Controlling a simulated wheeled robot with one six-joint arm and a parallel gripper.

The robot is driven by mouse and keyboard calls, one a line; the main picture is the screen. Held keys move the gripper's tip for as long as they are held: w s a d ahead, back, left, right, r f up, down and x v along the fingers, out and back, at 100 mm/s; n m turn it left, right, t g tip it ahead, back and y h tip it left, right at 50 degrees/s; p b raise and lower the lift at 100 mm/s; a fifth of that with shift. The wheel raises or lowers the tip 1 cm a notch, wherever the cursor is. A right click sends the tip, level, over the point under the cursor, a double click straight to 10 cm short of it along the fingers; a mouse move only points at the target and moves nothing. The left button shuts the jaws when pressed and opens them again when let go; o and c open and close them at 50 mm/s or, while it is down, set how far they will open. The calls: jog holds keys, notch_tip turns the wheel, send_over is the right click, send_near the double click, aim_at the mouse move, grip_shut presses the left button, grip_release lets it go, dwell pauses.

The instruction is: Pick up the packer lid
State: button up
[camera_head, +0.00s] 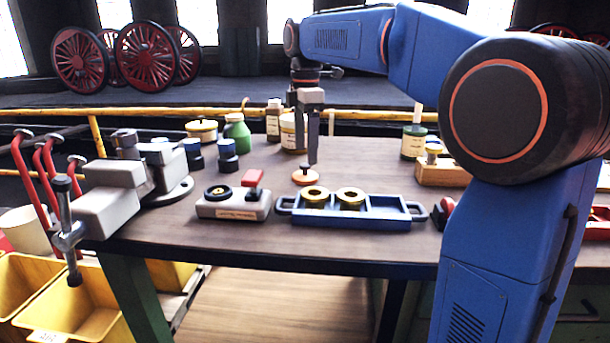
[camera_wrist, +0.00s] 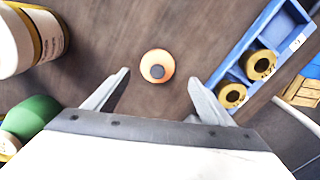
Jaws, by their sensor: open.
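The packer lid appears to be the small orange disc with a dark knob (camera_head: 305,177) on the wooden table, behind the blue tray. It also shows in the wrist view (camera_wrist: 157,66), lying flat and apart from other things. My gripper (camera_head: 312,160) points down just above it in the head view. In the wrist view my gripper (camera_wrist: 160,80) is open, its two fingers on either side of the lid's line and nothing between them. I cannot tell the exact height of the fingertips over the lid.
A blue tray (camera_head: 385,213) with two brass rings stands in front of the lid. A grey box with a red block (camera_head: 235,203) is to its left. A green bottle (camera_head: 237,133) and a labelled jar (camera_head: 288,132) stand behind. A vise (camera_head: 120,195) is at the left edge.

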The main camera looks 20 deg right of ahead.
aim_at(305, 164)
jog(key=shift+w+f, duration=0.15)
jog(key=shift+f, duration=1.4)
jog(key=shift+w+f, duration=0.1)
jog(key=shift+f, duration=1.45)
jog(key=shift+c, duration=0.6)
jog(key=c, duration=0.9)
